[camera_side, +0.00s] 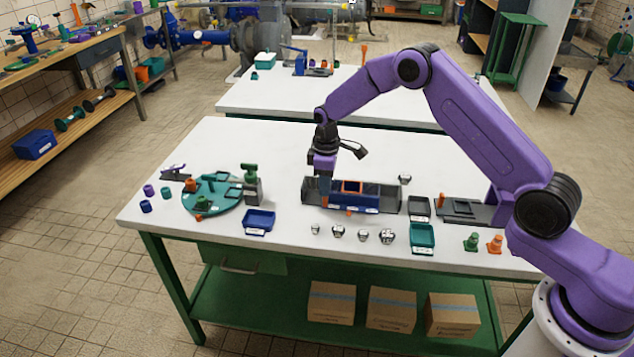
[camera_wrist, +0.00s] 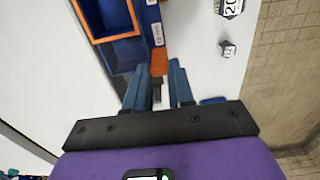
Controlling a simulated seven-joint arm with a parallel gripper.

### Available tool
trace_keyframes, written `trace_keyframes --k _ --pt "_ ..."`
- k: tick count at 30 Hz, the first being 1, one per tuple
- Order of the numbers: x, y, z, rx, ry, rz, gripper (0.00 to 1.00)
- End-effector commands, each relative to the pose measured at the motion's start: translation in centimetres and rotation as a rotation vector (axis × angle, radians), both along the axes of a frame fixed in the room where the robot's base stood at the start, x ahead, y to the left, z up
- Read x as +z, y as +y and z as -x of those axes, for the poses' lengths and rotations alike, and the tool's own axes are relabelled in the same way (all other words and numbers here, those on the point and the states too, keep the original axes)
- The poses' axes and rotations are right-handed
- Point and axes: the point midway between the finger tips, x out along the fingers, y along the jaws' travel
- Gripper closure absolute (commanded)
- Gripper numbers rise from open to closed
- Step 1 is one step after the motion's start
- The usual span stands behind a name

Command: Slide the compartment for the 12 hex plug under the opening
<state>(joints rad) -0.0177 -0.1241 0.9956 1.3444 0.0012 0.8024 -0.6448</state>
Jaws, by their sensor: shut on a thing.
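The blue compartment slider (camera_side: 372,203) sits in a long dark grey channel (camera_side: 310,188) on the white table. An orange-rimmed opening (camera_side: 352,187) lies over it; its rim also shows in the wrist view (camera_wrist: 105,38), with blue compartments (camera_wrist: 126,54) beside and beneath it. My gripper (camera_side: 325,203) points down at the slider's left part, left of the opening. In the wrist view, my fingers (camera_wrist: 158,88) are shut on an orange handle (camera_wrist: 159,63) at the slider's edge. The finger tips partly hide the handle.
Several metal hex plugs (camera_side: 338,232) stand in front of the channel. The table behind the channel is mostly clear.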

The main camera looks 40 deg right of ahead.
Motion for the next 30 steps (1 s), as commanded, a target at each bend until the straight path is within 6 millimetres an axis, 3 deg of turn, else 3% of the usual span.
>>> trace_keyframes --k 10,23,24,26,30 --pt "0.1 -3.5 3.3 -0.002 0.000 0.001 1.00" --pt "0.0 -4.3 4.1 -0.003 0.006 0.003 1.00" --pt "0.0 -4.3 4.1 -0.003 0.006 0.004 0.74" --pt "0.0 -4.3 4.1 -0.003 0.007 0.003 0.54" --pt "0.0 -4.1 4.0 -0.002 0.004 0.002 0.51"
